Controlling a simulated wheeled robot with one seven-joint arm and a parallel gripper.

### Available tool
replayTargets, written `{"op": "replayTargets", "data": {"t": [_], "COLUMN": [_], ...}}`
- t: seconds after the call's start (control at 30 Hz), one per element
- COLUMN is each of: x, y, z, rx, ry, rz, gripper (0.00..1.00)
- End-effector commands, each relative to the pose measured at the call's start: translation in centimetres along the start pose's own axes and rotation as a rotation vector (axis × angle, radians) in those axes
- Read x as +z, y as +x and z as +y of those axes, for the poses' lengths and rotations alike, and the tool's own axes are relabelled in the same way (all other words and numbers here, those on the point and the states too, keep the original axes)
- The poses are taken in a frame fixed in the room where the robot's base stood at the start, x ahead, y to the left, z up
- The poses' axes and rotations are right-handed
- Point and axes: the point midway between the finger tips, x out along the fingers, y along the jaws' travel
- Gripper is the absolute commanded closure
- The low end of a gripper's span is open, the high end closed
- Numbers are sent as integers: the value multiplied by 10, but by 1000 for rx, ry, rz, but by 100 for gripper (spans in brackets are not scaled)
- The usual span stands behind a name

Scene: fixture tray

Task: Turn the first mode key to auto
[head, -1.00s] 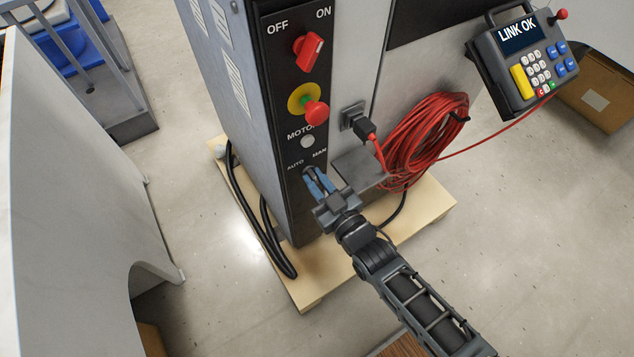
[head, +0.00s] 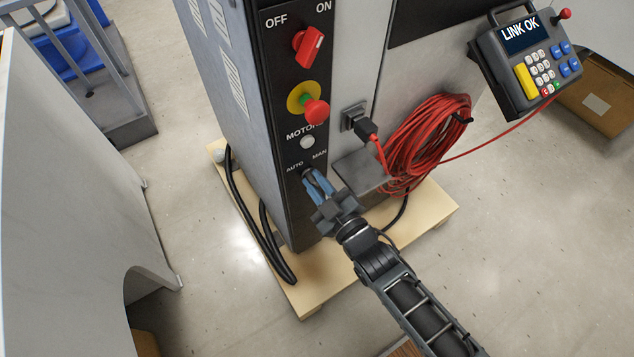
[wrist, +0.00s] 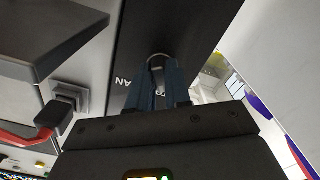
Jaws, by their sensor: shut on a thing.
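The mode key (wrist: 158,60) is in its round lock low on the black panel (head: 297,215) of the cabinet, under the AUTO and MAN labels. In the wrist view a pale ring and a dark part show between the fingertips. My gripper (head: 314,179) has its blue fingers shut on the key; they also show in the wrist view (wrist: 157,75). The fingers hide most of the key, so I cannot read exactly which label it points to.
Above are a white MOTOR button (head: 307,142), a red emergency knob (head: 316,112) on yellow and a red OFF/ON switch (head: 308,46). A plug (head: 366,128) and a red cable coil (head: 428,140) are to the right. A pendant (head: 520,65) reads LINK OK.

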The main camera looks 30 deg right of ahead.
Motion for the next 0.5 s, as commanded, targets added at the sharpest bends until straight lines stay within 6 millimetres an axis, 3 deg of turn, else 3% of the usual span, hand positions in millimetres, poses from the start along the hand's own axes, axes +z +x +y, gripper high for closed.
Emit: {"op": "replayTargets", "data": {"t": [0.17,0.2,0.4,0.5], "x": [0,0,0,0], "y": [-1,-1,0,0], "z": [-1,-1,0,0], "rx": [-2,-2,-1,-1], "ry": [-2,-2,-1,-1], "rz": [-1,-1,0,0], "gripper": [100,79,61,61]}}
